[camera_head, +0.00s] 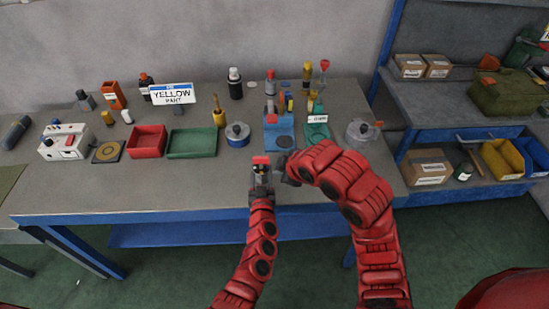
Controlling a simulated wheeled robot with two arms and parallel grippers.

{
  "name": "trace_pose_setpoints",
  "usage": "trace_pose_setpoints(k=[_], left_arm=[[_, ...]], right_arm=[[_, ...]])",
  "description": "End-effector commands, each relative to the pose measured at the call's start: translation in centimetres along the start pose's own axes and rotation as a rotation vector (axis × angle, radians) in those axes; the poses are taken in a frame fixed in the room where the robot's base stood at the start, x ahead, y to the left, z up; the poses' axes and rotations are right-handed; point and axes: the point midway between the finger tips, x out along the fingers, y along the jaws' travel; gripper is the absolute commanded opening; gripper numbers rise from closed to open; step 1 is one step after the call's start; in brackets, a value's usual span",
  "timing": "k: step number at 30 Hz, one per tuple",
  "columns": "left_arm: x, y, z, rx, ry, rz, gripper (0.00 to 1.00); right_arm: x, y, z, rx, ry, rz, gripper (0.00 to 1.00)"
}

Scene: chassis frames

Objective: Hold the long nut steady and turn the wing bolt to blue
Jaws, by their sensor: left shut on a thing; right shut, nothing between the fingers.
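My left gripper (261,178) is at the front middle of the workbench. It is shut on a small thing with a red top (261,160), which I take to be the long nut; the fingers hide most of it. My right gripper (286,171) is just to the right of it, shut and empty, its fingers pointing left. I cannot tell whether it touches the held thing. I cannot make out the wing bolt or any blue mark on it at this size.
Behind my grippers stand a blue block (279,134), a round lidded tin (237,134) and a metal pot (360,132). The bench's front left (130,190) is clear.

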Motion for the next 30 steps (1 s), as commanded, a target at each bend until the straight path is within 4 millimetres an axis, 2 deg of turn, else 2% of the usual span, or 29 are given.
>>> trace_pose_setpoints(k=[8, 9, 14, 24, 30], left_arm=[[-0.1, 0.1, 0.4, -0.001, -0.007, 0.003, 0.00], [-0.1, 0.1, 0.4, -0.001, -0.007, 0.003, 0.56], [-0.1, 0.1, 0.2, -0.001, -0.005, 0.002, 0.85], [-0.2, 0.0, 0.1, 0.000, -0.002, 0.001, 0.86], [-2.4, -0.1, 0.2, -0.003, -0.004, -0.001, 0.86]], right_arm=[[-0.1, 0.0, 0.1, 0.001, -0.001, -0.001, 0.00], [0.0, 0.0, 0.1, 0.001, -0.001, -0.001, 0.00], [0.0, 0.0, 0.1, 0.001, -0.001, -0.001, 0.00], [-0.1, 0.0, 0.1, 0.001, -0.001, -0.001, 0.00], [-0.1, 0.0, 0.1, 0.001, -0.001, -0.001, 0.00]])
